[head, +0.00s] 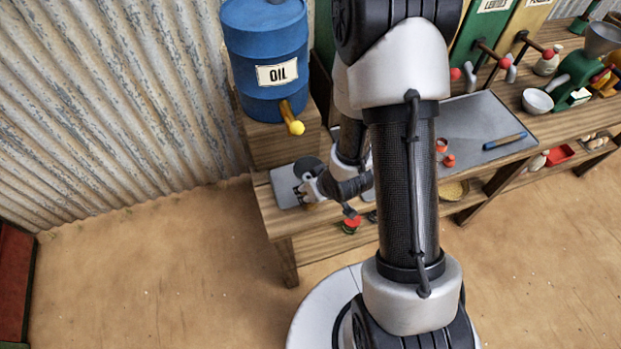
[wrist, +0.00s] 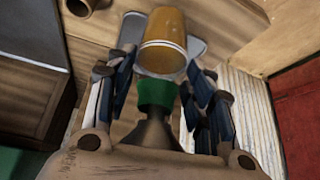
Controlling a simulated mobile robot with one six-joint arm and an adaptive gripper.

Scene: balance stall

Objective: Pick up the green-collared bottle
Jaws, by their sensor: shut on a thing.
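The green-collared bottle shows in the wrist view, with its amber part (wrist: 166,25) at the top and its green collar (wrist: 157,93) between my fingers. A dark flared part (wrist: 150,132) lies nearer the camera, in line with the collar. My gripper (wrist: 160,88) is shut on the bottle, with dark fingers on both sides of it. In the head view my wrist is low over the near end of the wooden bench, left of my arm column. I cannot make out the bottle there.
A blue oil drum (head: 266,55) with a yellow tap stands on the bench's raised left end. A grey plate (head: 285,186) lies by my wrist. A grey mat (head: 477,120) bears a blue-handled tool (head: 505,141). Open floor lies left and right.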

